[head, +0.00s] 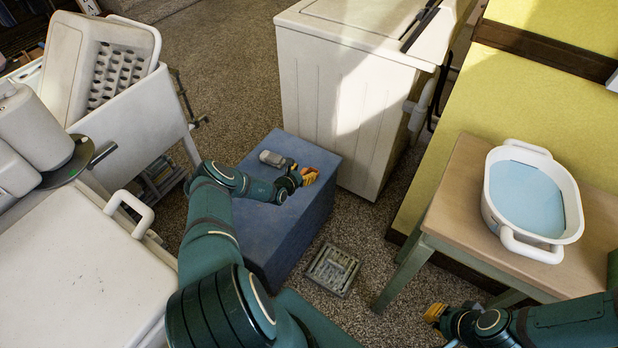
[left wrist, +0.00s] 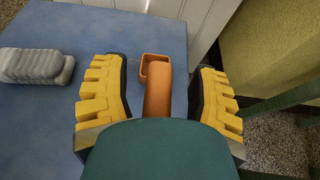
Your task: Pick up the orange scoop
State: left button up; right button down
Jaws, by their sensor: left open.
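The orange scoop (left wrist: 158,88) lies on a blue box-shaped stand (left wrist: 60,130) in the left wrist view, between the two yellow fingers of my left gripper (left wrist: 156,95). The fingers are open, with a gap on each side of the scoop. In the head view a small part of the scoop (head: 304,170) shows at the fingertips of my left gripper (head: 303,177), over the top of the blue stand (head: 318,158). My right gripper (head: 436,313) is at the lower right, low beside the wooden table, and its finger gap is not clear.
A grey brush-like block (head: 273,158) lies on the blue stand left of the scoop. A white washer (head: 335,110) stands behind the stand. A grey grate (head: 333,269) lies on the floor in front. A white basin (head: 493,215) of water sits on the wooden table (head: 462,190).

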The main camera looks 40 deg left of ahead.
pick_arm(q)
grip_shut()
dwell(0.3)
jog(key=shift+r, duration=0.1)
